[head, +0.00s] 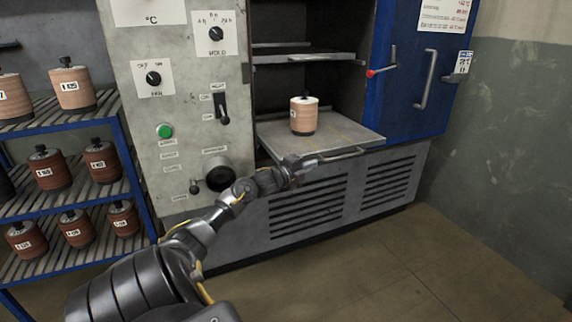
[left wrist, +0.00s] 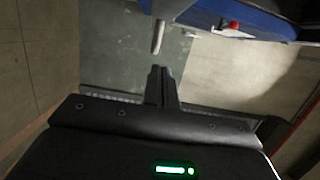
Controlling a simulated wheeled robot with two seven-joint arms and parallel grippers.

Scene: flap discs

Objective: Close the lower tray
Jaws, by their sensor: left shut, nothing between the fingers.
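The lower tray (head: 345,132) sticks out of the open cabinet and carries one disc stack (head: 303,116) on a spindle. A bar handle (head: 345,154) runs along its front edge. My left gripper (head: 312,161) is shut and empty, at the tray's front edge by the left end of the handle. In the left wrist view its closed fingers (left wrist: 162,86) point at the end of a grey bar (left wrist: 158,38), with a small gap in the picture. I cannot tell whether the gripper touches the tray. My right gripper is not in view.
The blue door (head: 405,75) stands open at the right, with a red-tipped lever. An upper tray (head: 305,58) sits inside the cabinet. The control panel (head: 185,105) is at the left, beside a blue rack (head: 128,155) of disc stacks. The floor in front is clear.

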